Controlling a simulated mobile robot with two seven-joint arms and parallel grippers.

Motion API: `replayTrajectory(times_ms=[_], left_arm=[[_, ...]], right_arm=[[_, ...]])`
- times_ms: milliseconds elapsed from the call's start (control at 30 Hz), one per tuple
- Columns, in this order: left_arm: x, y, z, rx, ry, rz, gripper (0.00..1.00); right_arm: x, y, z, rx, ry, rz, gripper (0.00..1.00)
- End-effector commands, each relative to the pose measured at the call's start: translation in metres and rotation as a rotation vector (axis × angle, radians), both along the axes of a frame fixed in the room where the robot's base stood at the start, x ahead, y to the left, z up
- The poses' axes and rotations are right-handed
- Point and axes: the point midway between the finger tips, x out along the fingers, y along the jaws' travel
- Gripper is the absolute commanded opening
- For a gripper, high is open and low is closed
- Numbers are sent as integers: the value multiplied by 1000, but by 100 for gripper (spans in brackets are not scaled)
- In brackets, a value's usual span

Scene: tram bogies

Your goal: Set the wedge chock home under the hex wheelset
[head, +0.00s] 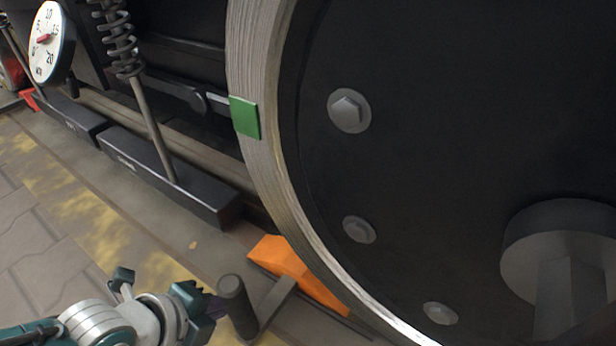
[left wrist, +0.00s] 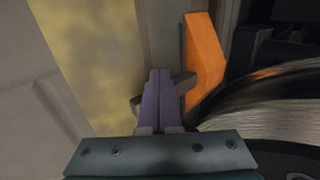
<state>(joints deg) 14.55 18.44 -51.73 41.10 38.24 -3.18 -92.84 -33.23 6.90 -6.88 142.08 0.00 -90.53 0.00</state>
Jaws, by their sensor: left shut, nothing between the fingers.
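The hex wheelset's big dark wheel (head: 420,150), with hex-headed bolts and a bright steel rim, fills the right of the head view. The orange wedge chock (head: 295,272) lies low beside the rim, its right end close to the wheel; contact cannot be told. A grey bar runs from it to a dark upright post handle (head: 236,305). The chock also shows in the left wrist view (left wrist: 203,62), right of my fingers. My left gripper (head: 214,308) is shut and empty, its purple fingers (left wrist: 158,100) close beside the post, partly hiding the bar. My right gripper is out of view.
A green mark (head: 244,118) sits on the rim. A coil spring (head: 120,40), a white dial (head: 46,42) and dark blocks (head: 165,178) line the back left. Paved floor with a worn yellow stripe (head: 100,230) lies open at the left.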

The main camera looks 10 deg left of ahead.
Motion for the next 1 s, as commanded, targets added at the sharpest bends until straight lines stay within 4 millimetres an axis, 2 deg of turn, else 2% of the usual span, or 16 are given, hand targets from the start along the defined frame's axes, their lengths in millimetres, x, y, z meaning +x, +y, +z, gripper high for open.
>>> replayTrajectory(times_ms=[733,1000], left_arm=[[-13,-34,1,-2,0,0,0],[-15,-38,0,-1,-1,-2,0]], right_arm=[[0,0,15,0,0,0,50],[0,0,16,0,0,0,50]])
